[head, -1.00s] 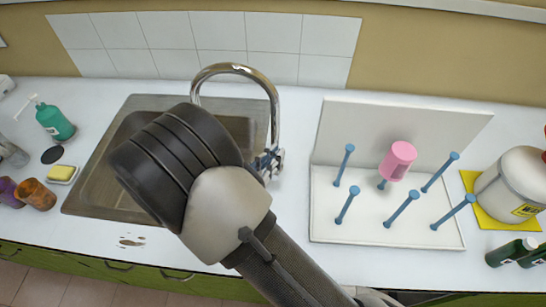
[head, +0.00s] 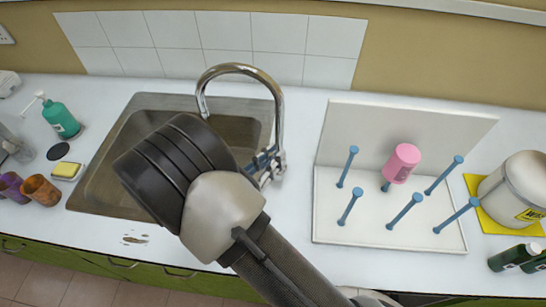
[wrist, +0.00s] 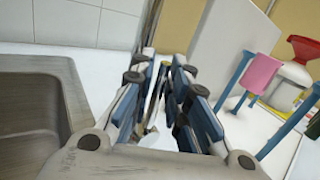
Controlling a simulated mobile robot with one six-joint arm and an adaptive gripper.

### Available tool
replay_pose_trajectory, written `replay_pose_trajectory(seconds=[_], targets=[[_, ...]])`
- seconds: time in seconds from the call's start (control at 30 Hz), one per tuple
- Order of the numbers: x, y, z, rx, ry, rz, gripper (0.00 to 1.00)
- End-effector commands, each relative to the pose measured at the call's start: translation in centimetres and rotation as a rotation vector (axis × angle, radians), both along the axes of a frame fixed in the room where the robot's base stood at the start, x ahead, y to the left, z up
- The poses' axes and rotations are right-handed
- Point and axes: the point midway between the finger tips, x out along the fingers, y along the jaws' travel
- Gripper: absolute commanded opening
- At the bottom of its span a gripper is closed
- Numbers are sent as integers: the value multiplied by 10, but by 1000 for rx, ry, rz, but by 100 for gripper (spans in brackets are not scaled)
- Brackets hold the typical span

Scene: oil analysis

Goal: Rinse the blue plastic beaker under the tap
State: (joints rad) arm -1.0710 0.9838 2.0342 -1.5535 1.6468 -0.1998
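The chrome tap (head: 279,105) arches over the back right of the sink (head: 90,190). My gripper (head: 268,163) is low beside the tap's base, at the sink's right edge. In the wrist view my gripper (wrist: 164,72) points forward, its blue fingers apart with a narrow gap. A thin shiny piece shows in the gap; I cannot tell whether the fingers touch it. No blue beaker can be made out; my arm hides much of the sink. A pink beaker (head: 402,163) hangs upside down on a peg of the white drying rack (head: 330,225).
Purple (head: 12,187) and orange (head: 41,189) cups stand left of the sink, near a yellow sponge (head: 67,171) and a green soap bottle (head: 61,120). A white container (head: 515,185) and dark bottles (head: 514,257) stand right of the rack. Counter between sink and rack is clear.

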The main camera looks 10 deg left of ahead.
Motion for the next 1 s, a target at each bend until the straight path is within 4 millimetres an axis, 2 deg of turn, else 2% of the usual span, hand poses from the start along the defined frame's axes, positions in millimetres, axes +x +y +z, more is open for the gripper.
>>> replay_pose_trajectory(seconds=[0.17,0.43,0.57,0.67,1.0], targets=[[0,0,0,1,-1,0,29],[0,0,0,1,-1,0,29],[-7,5,0,1,0,3,29],[-20,13,-2,1,0,6,29],[-81,48,-7,1,-1,4,29]])
